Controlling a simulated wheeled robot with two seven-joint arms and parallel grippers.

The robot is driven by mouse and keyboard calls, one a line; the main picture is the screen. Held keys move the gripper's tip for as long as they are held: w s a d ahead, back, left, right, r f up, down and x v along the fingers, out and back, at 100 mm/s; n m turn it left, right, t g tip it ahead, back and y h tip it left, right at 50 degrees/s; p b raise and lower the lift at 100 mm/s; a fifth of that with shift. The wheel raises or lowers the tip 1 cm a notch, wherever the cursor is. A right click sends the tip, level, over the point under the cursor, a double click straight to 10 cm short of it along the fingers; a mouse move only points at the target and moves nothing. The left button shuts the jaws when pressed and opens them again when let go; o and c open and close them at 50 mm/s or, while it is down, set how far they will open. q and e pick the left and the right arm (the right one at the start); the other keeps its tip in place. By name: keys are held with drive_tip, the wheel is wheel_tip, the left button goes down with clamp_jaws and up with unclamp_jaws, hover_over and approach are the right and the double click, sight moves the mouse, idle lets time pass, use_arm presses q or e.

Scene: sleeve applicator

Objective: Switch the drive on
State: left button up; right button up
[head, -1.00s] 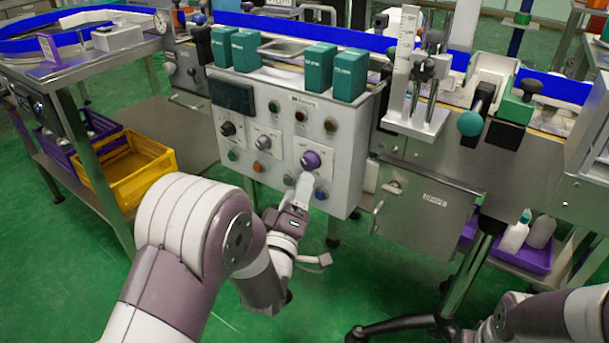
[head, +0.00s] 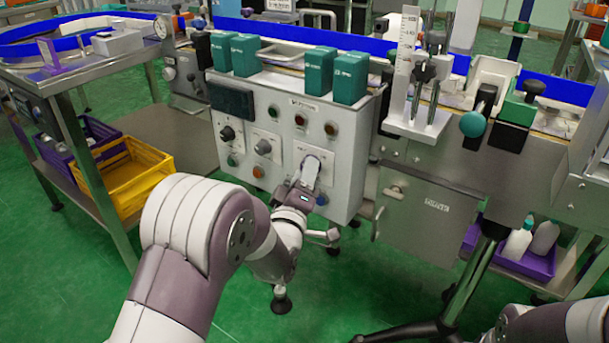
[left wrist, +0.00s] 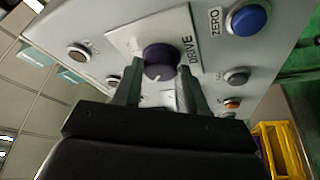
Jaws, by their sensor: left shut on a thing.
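The drive switch is a purple round knob (left wrist: 160,62) on a pale plate lettered DRIVE (left wrist: 188,48) in the left wrist view. A small white mark shows on the knob's near edge. My left gripper (left wrist: 160,72) has a finger on each side of the knob and is shut on it. In the head view my left gripper (head: 308,178) reaches the front of the control panel (head: 345,150) and hides the knob. My right arm (head: 550,318) shows at the lower right, but its gripper is out of view.
A blue ZERO button (left wrist: 249,18) and a grey button (left wrist: 236,76) sit close to the knob. Other knobs, such as a grey one (head: 263,146), are on the same panel. Teal boxes (head: 318,70) stand on top. A yellow crate (head: 135,175) is at left.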

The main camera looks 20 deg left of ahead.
use_arm(q)
drive_tip(key=shift+f, duration=0.1)
drive_tip(key=shift+w+a+f+m+g+h+b, duration=0.2)
drive_tip(key=shift+m+h+b, duration=1.55)
drive_tip(key=shift+m, duration=2.4)
drive_tip(key=shift+s+a+r+m+g+h+b, duration=0.25)
drive_tip(key=shift+m+h+b, duration=1.5)
drive_tip(key=shift+m, duration=2.35)
drive_tip(key=shift+w+f+m+g+h+b, duration=0.3)
drive_tip(key=shift+m+h+b, duration=1.45)
drive_tip(key=shift+m, duration=2.4)
drive_tip(key=shift+s+r+m+h+p, duration=0.1)
drive_tip(key=shift+r+m+h+p, duration=0.1)
drive_tip(key=shift+m+h+p, duration=0.25)
drive_tip(key=o, duration=1.1)
drive_tip(key=shift+c, duration=0.2)
